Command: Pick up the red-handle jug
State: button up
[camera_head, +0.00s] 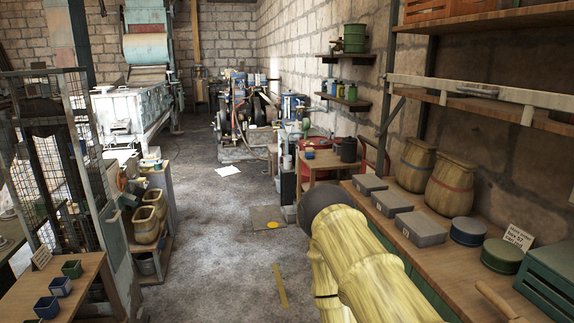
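I cannot pick out a jug with a red handle for certain. A dark pot-like vessel (348,149) stands on a small wooden table (326,166) in the middle distance. It is too small to tell whether it has a handle. A yellow, wood-textured shape with a dark rounded end, apparently my arm, fills the lower middle right and covers part of the floor and bench behind it. I see no gripper fingers.
A long bench (440,255) on the right holds grey boxes (421,229), round tins (502,256) and woven baskets (451,183). An engine (243,112) stands at the back. A wire-mesh rack (62,160) stands left. The grey floor (215,235) between is mostly open.

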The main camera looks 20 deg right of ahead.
aim_at(287, 164)
jog(key=z, duration=0.05)
jog(key=i, duration=2.85)
jog(key=z, duration=0.2)
jog(key=i, duration=3.5)
jog(key=z, duration=0.05)
